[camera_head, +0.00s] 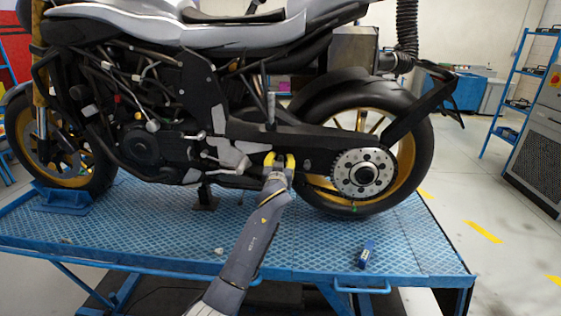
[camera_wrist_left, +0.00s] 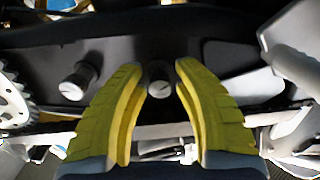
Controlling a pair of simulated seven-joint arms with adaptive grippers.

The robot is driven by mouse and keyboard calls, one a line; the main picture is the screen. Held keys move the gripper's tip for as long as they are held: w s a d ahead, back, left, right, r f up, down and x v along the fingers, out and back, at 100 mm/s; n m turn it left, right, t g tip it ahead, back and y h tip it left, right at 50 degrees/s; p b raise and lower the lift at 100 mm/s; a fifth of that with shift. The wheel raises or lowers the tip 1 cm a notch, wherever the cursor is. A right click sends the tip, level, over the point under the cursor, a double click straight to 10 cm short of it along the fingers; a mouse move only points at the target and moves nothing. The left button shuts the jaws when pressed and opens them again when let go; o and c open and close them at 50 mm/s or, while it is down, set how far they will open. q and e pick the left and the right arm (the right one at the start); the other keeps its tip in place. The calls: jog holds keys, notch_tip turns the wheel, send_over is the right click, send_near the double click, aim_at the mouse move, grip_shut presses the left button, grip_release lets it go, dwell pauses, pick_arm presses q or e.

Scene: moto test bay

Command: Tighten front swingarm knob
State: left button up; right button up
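My left gripper (camera_head: 280,159) reaches up from the bottom of the head view to the dark swingarm (camera_head: 325,140) of the motorcycle. Its yellow fingers also show in the left wrist view (camera_wrist_left: 160,72), parted. A round grey knob (camera_wrist_left: 159,77) on the swingarm lies in line with the gap between the fingertips; I cannot tell whether they touch it. It is the front one, farther from the rear sprocket. A second grey knob (camera_wrist_left: 77,82) stands out from the swingarm to the left, outside the fingers. My right gripper is not in view.
The rear sprocket (camera_head: 362,173) and rear wheel (camera_head: 420,165) are right of the gripper. A foot lever (camera_head: 228,165) is just left. The motorcycle stands on a blue lift table (camera_head: 150,235). A small blue object (camera_head: 367,253) lies on its front right part. The table's front area is mostly clear.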

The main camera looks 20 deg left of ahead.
pick_arm(q)
grip_shut()
jog(key=shift+m, duration=0.3)
jog(key=m, duration=0.4)
jog(key=shift+m, duration=0.4)
jog(key=m, duration=0.5)
jog(key=shift+m, duration=0.3)
jog(key=m, duration=1.2)
jog(key=shift+f+m, duration=0.1)
jog(key=shift+m, duration=0.2)
